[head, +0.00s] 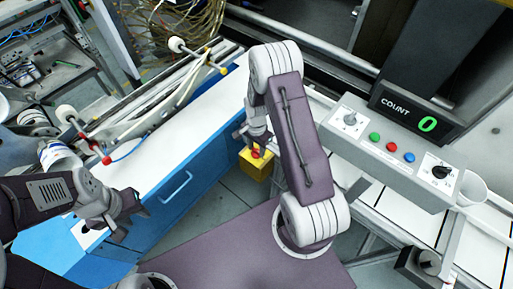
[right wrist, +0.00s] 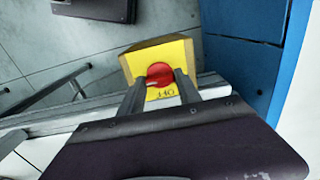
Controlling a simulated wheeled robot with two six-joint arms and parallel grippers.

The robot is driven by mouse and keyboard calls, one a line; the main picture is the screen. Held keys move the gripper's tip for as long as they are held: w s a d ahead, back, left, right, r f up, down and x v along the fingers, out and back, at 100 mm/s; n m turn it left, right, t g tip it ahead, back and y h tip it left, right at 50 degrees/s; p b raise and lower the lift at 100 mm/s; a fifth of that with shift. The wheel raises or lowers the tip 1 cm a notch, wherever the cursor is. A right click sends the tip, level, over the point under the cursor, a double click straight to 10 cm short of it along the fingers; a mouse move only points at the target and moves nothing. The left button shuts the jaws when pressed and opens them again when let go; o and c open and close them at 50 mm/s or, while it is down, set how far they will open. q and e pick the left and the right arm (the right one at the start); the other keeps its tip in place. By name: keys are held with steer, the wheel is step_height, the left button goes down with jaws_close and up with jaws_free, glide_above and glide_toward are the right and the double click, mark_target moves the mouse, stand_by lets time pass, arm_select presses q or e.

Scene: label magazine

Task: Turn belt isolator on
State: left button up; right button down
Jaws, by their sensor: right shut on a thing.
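The belt isolator is a yellow box (head: 255,166) with a red knob (head: 255,154), low between the blue cabinet and my purple base. In the right wrist view the yellow box (right wrist: 150,58) fills the upper middle, and its red knob (right wrist: 160,74) sits between the two fingers of my right gripper (right wrist: 167,80). The right gripper is shut on the knob. A partly covered label below the knob has dark letters that look like OFF upside down. My left gripper (head: 132,215) is open and empty above the near end of the blue cabinet.
The blue cabinet (head: 190,175) with a white top stands left of the isolator. To the right is a control panel (head: 390,150) with several buttons and knobs, under a green COUNT display (head: 428,124) reading 0. Rollers and rods (head: 150,110) lie along the cabinet's back.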

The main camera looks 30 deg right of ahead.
mark_target(256, 150)
steer(key=shift+w+r, duration=0.1)
steer(key=shift+w, duration=0.05)
steer(key=c, duration=0.9)
jaws_free()
steer(key=shift+o, duration=0.3)
step_height(256, 150, up, 9)
steer(key=shift+a, duration=0.1)
